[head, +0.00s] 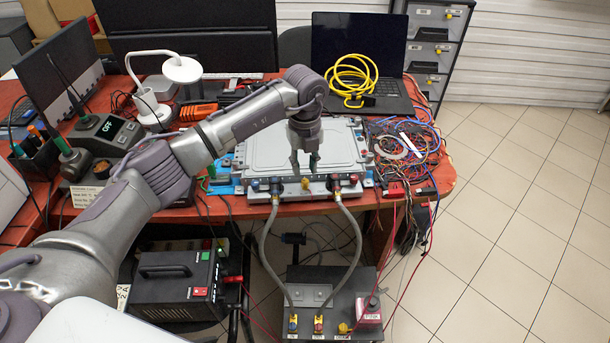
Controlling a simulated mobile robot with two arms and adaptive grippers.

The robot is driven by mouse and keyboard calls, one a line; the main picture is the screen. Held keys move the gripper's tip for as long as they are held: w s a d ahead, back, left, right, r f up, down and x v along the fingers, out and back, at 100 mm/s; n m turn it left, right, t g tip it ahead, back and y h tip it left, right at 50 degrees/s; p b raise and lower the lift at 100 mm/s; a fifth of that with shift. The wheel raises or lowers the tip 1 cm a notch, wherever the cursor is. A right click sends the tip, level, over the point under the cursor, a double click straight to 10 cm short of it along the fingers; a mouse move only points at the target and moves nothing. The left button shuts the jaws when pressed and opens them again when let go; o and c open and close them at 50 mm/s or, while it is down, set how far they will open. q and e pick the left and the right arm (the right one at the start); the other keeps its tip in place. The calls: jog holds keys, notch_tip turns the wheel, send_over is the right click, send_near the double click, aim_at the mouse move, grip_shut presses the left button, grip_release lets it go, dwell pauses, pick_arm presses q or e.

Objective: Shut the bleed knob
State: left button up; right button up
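A grey cooled unit with a flat light lid (262,150) lies on the red-brown table. A small yellow knob (305,184), which looks like the bleed knob, sits on its front edge between two hose fittings. The left fitting (275,186) has blue and red parts, and the right fitting (336,184) has a red part. My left gripper (305,171) points down, fingers apart, just above and behind the yellow knob. I see nothing between the fingers, and cannot tell whether they touch the knob. My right gripper is not in view.
Two grey hoses (354,242) run down to a dark box (350,283) with yellow fittings and another yellow knob (343,328). A tangle of wires (408,148) lies right of the unit. A laptop (358,45) with a coiled yellow cable (352,75) stands behind.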

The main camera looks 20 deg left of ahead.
aim_at(305, 181)
pick_arm(q)
notch_tip(305, 181, down, 4)
jog(key=shift+r, duration=0.1)
jog(key=shift+f, duration=0.4)
grip_shut()
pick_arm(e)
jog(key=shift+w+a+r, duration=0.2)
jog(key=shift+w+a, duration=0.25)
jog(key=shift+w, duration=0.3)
